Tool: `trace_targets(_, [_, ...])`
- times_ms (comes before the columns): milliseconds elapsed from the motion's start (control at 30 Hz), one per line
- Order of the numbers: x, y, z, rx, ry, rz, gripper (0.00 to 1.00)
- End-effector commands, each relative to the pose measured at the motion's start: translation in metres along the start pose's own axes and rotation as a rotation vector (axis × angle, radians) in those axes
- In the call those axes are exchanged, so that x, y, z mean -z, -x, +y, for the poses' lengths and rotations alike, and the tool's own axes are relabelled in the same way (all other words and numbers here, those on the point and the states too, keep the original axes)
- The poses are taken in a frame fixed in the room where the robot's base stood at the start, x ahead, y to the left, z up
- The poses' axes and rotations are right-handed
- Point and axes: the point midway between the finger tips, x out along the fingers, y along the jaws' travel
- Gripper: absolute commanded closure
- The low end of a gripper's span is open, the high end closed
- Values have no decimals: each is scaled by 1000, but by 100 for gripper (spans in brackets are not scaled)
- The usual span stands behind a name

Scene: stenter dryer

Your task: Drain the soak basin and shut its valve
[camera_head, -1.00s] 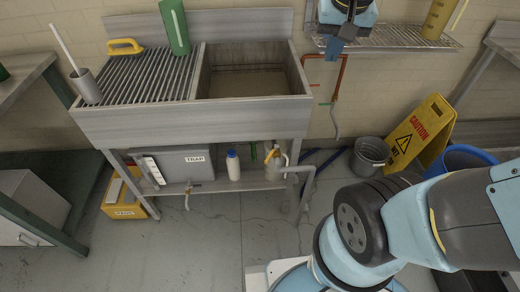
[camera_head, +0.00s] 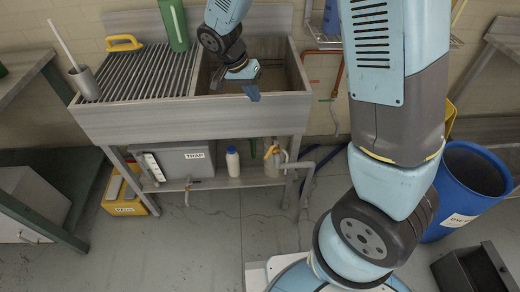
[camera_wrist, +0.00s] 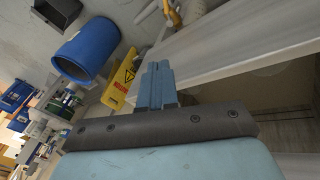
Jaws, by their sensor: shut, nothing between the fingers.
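The soak basin (camera_head: 270,108) is the deep right part of a grey metal sink. Its brownish bottom or water surface is partly hidden by my arm, and I cannot tell which it is. My gripper (camera_head: 252,92) is shut and empty, at the basin's opening near the front rim. In the wrist view its blue fingers (camera_wrist: 157,78) lie together beside the pale rim (camera_wrist: 215,45). Under the basin, a yellow valve lever (camera_head: 271,152) sits by the grey drain pipe (camera_head: 296,165). I cannot tell the valve's setting.
A grey TRAP box (camera_head: 185,160) and a white bottle (camera_head: 233,162) stand on the shelf below the sink. A blue bin (camera_head: 465,195) stands at right. The front floor is partly clear.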

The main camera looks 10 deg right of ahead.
Motion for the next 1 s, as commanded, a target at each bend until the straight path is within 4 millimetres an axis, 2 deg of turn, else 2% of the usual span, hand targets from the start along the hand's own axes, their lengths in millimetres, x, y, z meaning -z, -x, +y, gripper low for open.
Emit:
trace_targets(33, [-8, -12, -14, -26, -4, 9, 100])
trace_targets(200, [-33, -48, -51, -89, -50, 54, 100])
trace_targets(400, [-59, -84, -82, -138, -92, 110, 100])
trace_targets(600, [-72, -101, -94, -157, -115, 141, 100])
trace_targets(767, [-72, -111, -94, -160, -121, 146, 100])
trace_targets(1000, [-68, -146, -88, -162, -119, 145, 100])
